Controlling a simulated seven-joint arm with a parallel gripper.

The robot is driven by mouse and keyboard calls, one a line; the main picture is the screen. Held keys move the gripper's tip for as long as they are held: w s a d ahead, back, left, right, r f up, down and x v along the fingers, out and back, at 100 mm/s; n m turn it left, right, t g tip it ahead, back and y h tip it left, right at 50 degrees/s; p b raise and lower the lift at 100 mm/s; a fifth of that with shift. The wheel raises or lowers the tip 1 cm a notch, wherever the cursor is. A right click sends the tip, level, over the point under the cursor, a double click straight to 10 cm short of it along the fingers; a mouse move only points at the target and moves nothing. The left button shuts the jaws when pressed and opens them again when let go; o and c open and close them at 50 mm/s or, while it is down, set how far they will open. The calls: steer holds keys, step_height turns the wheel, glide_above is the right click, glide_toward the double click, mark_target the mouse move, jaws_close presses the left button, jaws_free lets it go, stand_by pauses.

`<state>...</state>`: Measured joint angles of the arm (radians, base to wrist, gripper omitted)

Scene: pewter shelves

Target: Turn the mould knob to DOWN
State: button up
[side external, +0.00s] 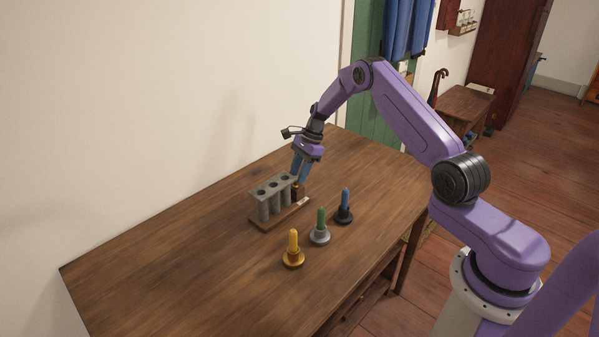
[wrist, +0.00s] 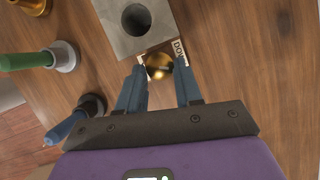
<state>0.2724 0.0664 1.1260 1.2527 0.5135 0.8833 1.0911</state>
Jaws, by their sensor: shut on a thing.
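The candle mould (side external: 272,189) is a grey block with round holes above grey tubes, on a wooden base. Its near end with one hole (wrist: 110,20) shows in the wrist view. A round brass knob (wrist: 158,66) sits at that end, beside a pale label (wrist: 180,50) whose visible letters read like the start of DOWN. My gripper (wrist: 158,80) has its two blue fingers on either side of the knob and is shut on it. In the side view my gripper (side external: 299,176) points down at the mould's right end, and the knob is not clear there.
A yellow candle in a brass holder (side external: 293,258), a green candle in a grey holder (side external: 320,236) and a blue candle in a black holder (side external: 344,215) stand upright in front of the mould. The wooden table (side external: 170,265) is clear at the left. A wall stands behind.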

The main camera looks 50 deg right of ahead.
steer(key=n, duration=0.1)
steer(key=n+g, duration=0.1)
steer(key=n, duration=0.1)
steer(key=n+g, duration=0.1)
steer(key=n, duration=0.1)
steer(key=shift+w, duration=0.3)
steer(key=shift+n, duration=0.3)
steer(key=o, duration=1)
steer(key=shift+o, duration=0.2)
steer(key=v, duration=1.2)
steer(key=shift+w, duration=0.15)
